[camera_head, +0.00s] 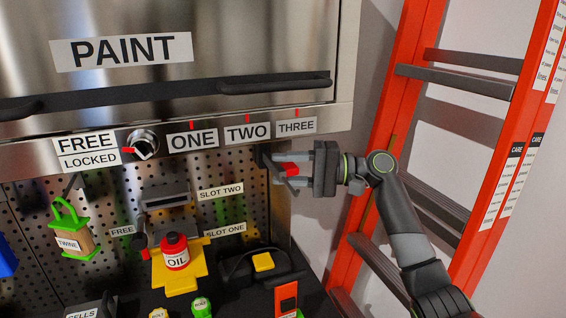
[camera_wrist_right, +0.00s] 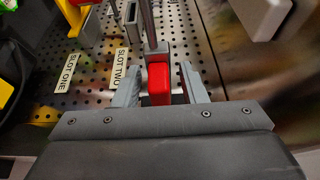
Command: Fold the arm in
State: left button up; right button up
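My right gripper (camera_head: 288,167) is at the right edge of the pegboard, below the THREE label, with its arm coming from the lower right. Its fingers are apart, one on each side of a red end piece (camera_head: 291,169). In the right wrist view, this red piece (camera_wrist_right: 158,84) caps a grey bar (camera_wrist_right: 149,25) and lies between the fingertips (camera_wrist_right: 158,88). A gap shows on each side of it, so the fingers do not look closed on it. The bar's mounting is mostly hidden in the head view. My left gripper is not in view.
The steel cabinet (camera_head: 220,50) with a dark handle (camera_head: 274,84) hangs above. An orange ladder (camera_head: 405,50) stands close on the right. The oil can (camera_head: 175,252) sits on a yellow holder (camera_head: 181,282) below left. A grey slotted bracket (camera_head: 167,195) is on the pegboard.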

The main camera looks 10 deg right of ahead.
jog(key=shift+w+a, duration=0.1)
jog(key=shift+a, duration=0.25)
jog(key=shift+c, duration=0.5)
grip_shut()
